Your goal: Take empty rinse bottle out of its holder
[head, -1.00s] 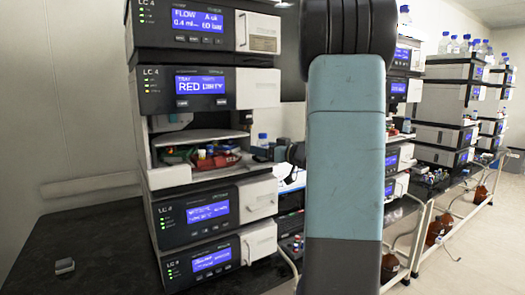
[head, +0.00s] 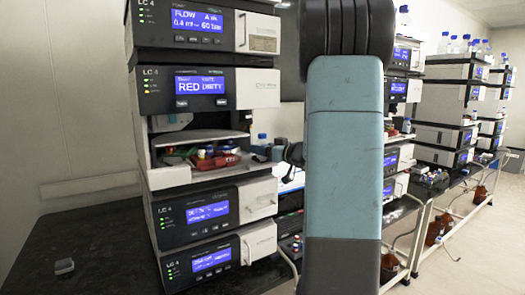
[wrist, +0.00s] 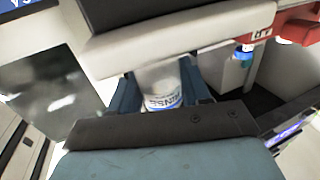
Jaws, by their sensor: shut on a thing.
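The rinse bottle (wrist: 161,84) is a whitish bottle with dark lettering on its label, seen in the wrist view between my fingers. My gripper (wrist: 160,88) is shut on it, one blue-grey finger on each side. The bottle's upper part is hidden under a pale overhanging housing, and its holder cannot be made out. In the head view my gripper (head: 268,153) is small, at the right side of the open LC bay, partly hidden by my arm. A blue-capped bottle (head: 262,140) shows just above it; I cannot tell whether it is the held one.
The open bay holds a red tray (head: 222,162) with several small capped vials. The LC stack (head: 190,90) rises above and below it. In the wrist view a red bracket (wrist: 290,28) and a blue-capped bottle (wrist: 243,54) are close at the right. The black bench (head: 95,240) is mostly clear at left.

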